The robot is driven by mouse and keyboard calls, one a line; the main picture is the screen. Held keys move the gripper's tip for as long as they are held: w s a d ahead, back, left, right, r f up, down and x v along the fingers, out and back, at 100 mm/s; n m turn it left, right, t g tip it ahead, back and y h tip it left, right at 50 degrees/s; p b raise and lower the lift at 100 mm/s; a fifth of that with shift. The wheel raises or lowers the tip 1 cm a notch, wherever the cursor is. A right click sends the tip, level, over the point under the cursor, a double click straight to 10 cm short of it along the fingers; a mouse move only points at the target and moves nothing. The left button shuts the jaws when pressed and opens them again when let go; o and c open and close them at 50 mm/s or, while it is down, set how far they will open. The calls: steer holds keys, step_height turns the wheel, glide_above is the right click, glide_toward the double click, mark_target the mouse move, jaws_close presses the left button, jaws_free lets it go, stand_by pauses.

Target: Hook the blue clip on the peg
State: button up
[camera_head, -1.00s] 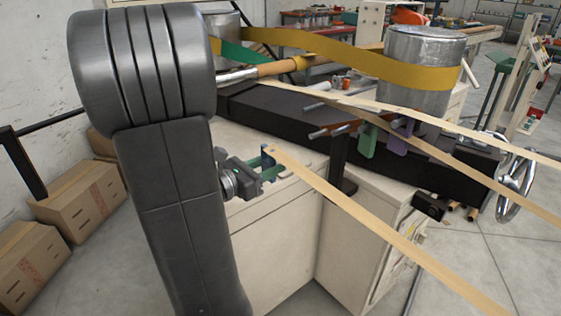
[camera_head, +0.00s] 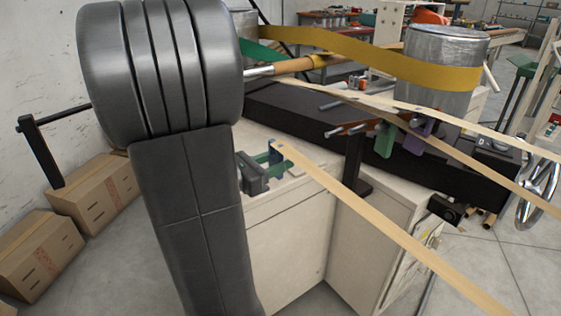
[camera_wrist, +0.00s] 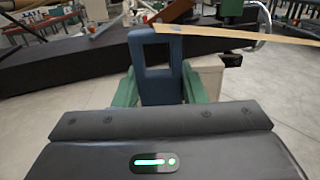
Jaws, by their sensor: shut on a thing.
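The blue clip (camera_wrist: 158,91) stands upright between my green gripper fingers in the wrist view, a flat frame with a rectangular opening. My gripper (camera_head: 270,160) is shut on it, in front of the cream cabinet. The clip (camera_head: 273,147) shows small at the fingertips in the head view. A tan strip runs from the clip to the lower right. The rack (camera_head: 352,128) with short pegs stands right of and apart from the clip. A green clip (camera_head: 384,142) and a purple clip (camera_head: 420,138) hang there. A bare peg (camera_head: 333,134) sticks out at its left end.
A long black beam (camera_head: 290,113) lies behind the rack. A foil-wrapped roll (camera_head: 440,60) with a yellow band stands behind it. The cream cabinet (camera_head: 290,240) is below my gripper. Cardboard boxes (camera_head: 95,190) stand at left. My arm covers the left-middle of the head view.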

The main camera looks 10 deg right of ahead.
steer(key=b+v, duration=0.2)
steer(key=v, duration=0.5)
steer(key=shift+b, duration=0.3)
stand_by(0.3)
stand_by(1.2)
